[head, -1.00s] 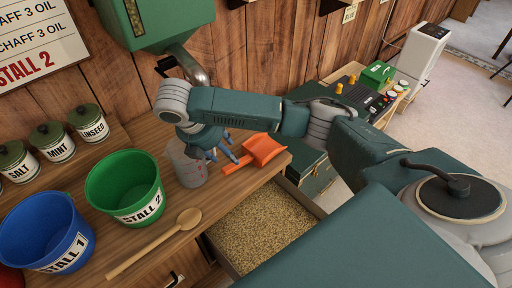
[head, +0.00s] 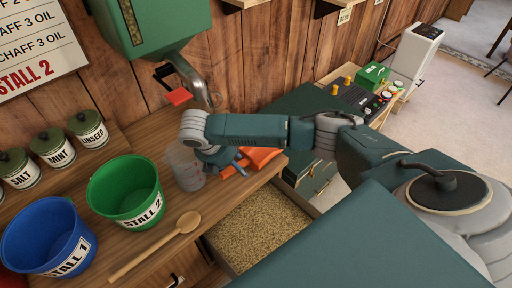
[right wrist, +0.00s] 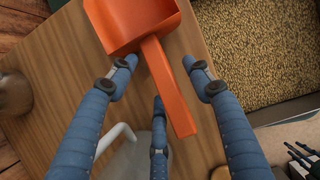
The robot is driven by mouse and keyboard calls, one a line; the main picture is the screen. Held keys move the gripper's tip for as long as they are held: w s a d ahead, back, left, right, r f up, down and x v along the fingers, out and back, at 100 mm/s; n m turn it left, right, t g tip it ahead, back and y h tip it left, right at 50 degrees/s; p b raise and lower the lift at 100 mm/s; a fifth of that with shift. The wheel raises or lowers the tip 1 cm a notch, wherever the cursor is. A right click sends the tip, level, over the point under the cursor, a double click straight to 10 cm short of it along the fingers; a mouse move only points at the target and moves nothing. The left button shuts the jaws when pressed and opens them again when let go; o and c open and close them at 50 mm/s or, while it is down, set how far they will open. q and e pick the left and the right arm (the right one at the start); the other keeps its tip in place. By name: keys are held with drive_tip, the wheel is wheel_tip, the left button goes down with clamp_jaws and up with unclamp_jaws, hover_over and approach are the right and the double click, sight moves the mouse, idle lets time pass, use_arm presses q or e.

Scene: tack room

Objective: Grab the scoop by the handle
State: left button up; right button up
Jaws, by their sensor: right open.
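The orange scoop (head: 262,157) lies on the wooden counter beside the grain bin, its handle pointing left. My right gripper (head: 238,165) is low over its handle and partly hides it in the head view. In the right wrist view, the scoop's pan (right wrist: 130,22) is at the top and its handle (right wrist: 168,85) runs down between my open right fingers (right wrist: 160,70). Two fingers stand on either side of the handle, and a third is below and left of it. I see no grip on it. Dark fingers, probably my left gripper (right wrist: 302,156), show small at the lower right edge.
A clear measuring jug (head: 185,167) stands close left of my right gripper. A wooden spoon (head: 160,243), green bucket (head: 120,200) and blue bucket (head: 35,243) are further left. The open grain bin (head: 255,228) is in front. A dispenser (head: 155,25) hangs above.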

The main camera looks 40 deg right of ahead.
drive_tip(key=shift+f+p, duration=0.2)
drive_tip(key=shift+p, duration=0.15)
idle(0.4)
drive_tip(key=shift+c, duration=0.3)
clamp_jaws()
